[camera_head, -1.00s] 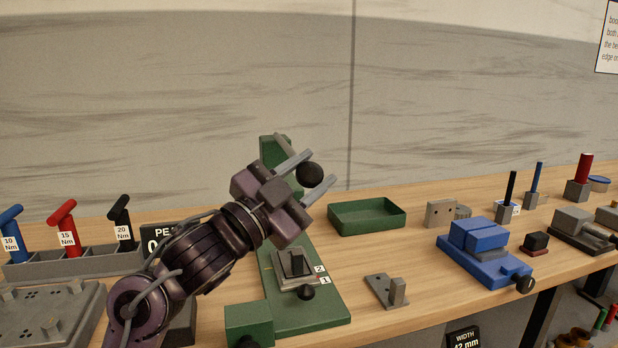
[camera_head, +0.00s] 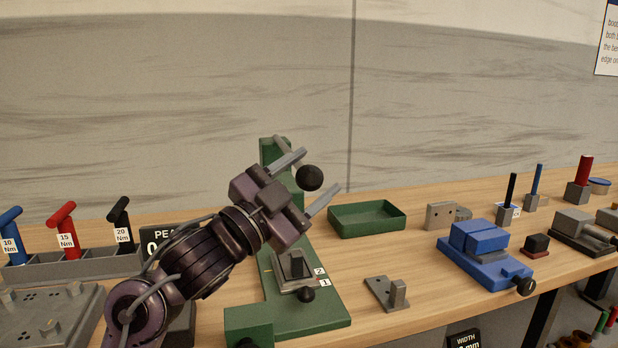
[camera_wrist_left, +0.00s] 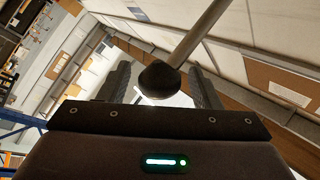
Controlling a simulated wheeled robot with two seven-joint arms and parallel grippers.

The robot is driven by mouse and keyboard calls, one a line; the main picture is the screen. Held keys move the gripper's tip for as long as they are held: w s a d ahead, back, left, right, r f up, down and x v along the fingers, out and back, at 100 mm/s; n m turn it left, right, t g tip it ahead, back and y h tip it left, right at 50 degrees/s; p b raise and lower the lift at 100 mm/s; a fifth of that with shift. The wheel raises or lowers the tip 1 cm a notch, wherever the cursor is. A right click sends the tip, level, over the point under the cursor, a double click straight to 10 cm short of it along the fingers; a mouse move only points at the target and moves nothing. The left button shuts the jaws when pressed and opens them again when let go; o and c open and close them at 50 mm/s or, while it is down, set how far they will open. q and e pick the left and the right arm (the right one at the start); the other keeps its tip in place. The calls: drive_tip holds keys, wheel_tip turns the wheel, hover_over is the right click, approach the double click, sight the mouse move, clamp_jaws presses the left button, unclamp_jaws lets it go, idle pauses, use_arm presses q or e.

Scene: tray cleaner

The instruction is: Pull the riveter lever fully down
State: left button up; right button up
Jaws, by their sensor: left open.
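The riveter is a green press (camera_head: 312,316) with an upright column behind my left gripper. Its lever ends in a black ball knob (camera_head: 309,178). My left gripper (camera_head: 314,177) is open, with its two fingers on either side of the knob. In the left wrist view the knob (camera_wrist_left: 159,80) sits between the open fingers (camera_wrist_left: 160,86), and the grey lever rod (camera_wrist_left: 197,35) runs from it to the upper right. I see a gap on both sides of the knob. My gripper hides part of the column and lever. My right gripper is not in view.
A green tray (camera_head: 367,219) stands right of the riveter. A grey bracket (camera_head: 387,293) lies in front of it, and a blue vise (camera_head: 485,262) is farther right. Torque drivers in a grey rack (camera_head: 75,265) stand at the left. Bare bench lies between bracket and vise.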

use_arm(q)
drive_tip(key=b+v, duration=0.1)
drive_tip(key=v, duration=0.5)
drive_tip(key=shift+a+f, duration=0.15)
drive_tip(key=shift+a, duration=0.05)
drive_tip(key=shift+s+a+f, duration=0.15)
drive_tip(key=shift+s+a, duration=0.2)
drive_tip(key=shift+s, duration=0.2)
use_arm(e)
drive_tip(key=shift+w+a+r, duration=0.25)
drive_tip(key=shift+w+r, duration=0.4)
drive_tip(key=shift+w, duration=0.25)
